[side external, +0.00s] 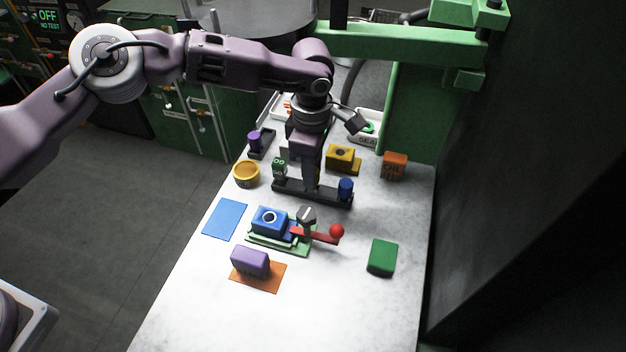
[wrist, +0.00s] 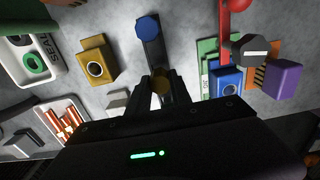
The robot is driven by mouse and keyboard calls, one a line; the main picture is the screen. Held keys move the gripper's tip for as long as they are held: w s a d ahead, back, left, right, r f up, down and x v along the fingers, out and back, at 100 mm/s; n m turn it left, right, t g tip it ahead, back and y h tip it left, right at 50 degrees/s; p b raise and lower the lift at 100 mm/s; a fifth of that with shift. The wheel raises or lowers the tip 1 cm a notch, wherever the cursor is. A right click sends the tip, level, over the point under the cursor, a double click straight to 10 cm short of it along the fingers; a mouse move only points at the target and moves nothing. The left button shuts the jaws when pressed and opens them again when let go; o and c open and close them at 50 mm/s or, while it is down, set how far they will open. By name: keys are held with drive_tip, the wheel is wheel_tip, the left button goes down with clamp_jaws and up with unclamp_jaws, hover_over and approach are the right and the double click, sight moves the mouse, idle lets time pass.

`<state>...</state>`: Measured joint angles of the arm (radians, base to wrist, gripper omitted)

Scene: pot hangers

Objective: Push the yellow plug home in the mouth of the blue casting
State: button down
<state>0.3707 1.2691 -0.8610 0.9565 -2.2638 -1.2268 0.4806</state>
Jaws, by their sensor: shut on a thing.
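My gripper (side external: 311,185) points down at the middle of a dark rack (side external: 328,199). In the wrist view its fingers (wrist: 162,90) are shut on the yellow plug (wrist: 160,80), which looks dull gold. I cannot tell whether the plug is seated in the rack or raised; in the side view the fingers hide it. The blue casting (side external: 268,222) sits on a green base in front of the rack, its round mouth facing up and empty. It also shows in the wrist view (wrist: 228,82). My gripper is behind it, apart from it.
A blue plug (side external: 345,188) and a green piece (side external: 279,167) stand at the rack's ends. A red lever with a ball (side external: 336,231) and a dark clamp knob (side external: 307,214) are beside the casting. A yellow casting (side external: 343,158) is behind. The front right table is mostly clear.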

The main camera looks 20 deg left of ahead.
drive_tip(key=shift+r, duration=0.15)
drive_tip(key=shift+r, duration=2.65)
drive_tip(key=shift+s+r, duration=0.15)
drive_tip(key=s+a+r+m, duration=0.2)
drive_tip(key=s+m, duration=0.1)
drive_tip(key=s, duration=0.2)
drive_tip(key=s+a+r+m, duration=0.2)
drive_tip(key=s+a+m, duration=0.1)
drive_tip(key=s, duration=0.2)
drive_tip(key=shift+s, duration=0.35)
